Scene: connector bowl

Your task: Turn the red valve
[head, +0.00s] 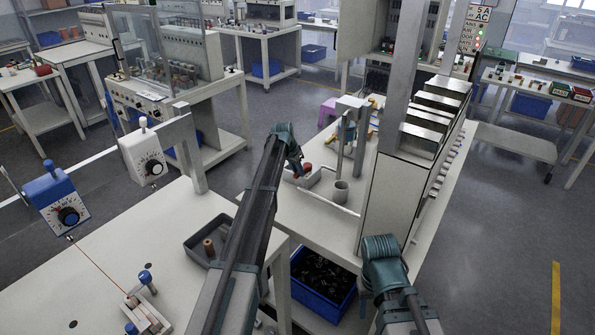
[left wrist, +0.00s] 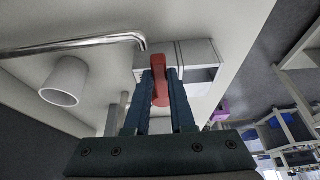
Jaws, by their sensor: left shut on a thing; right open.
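The red valve (left wrist: 161,88) is a rounded red handle next to a metal block in the left wrist view. The two dark fingers of my left gripper (left wrist: 161,76) are shut on it, one on each side. In the head view, red parts (head: 306,168) show beside my left gripper (head: 297,166), over the white bench; the wrist hides much of the grip. The valve's turn angle is hard to tell. My right arm shows at the lower right in the head view, but no right fingers are visible.
A grey cup (head: 341,191), also in the left wrist view (left wrist: 64,82), stands near a bent metal pipe (left wrist: 75,45). A tall white cabinet (head: 390,195) stands right of it. A blue bin (head: 322,300) is below the bench. A grey tray (head: 200,243) lies on the near table.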

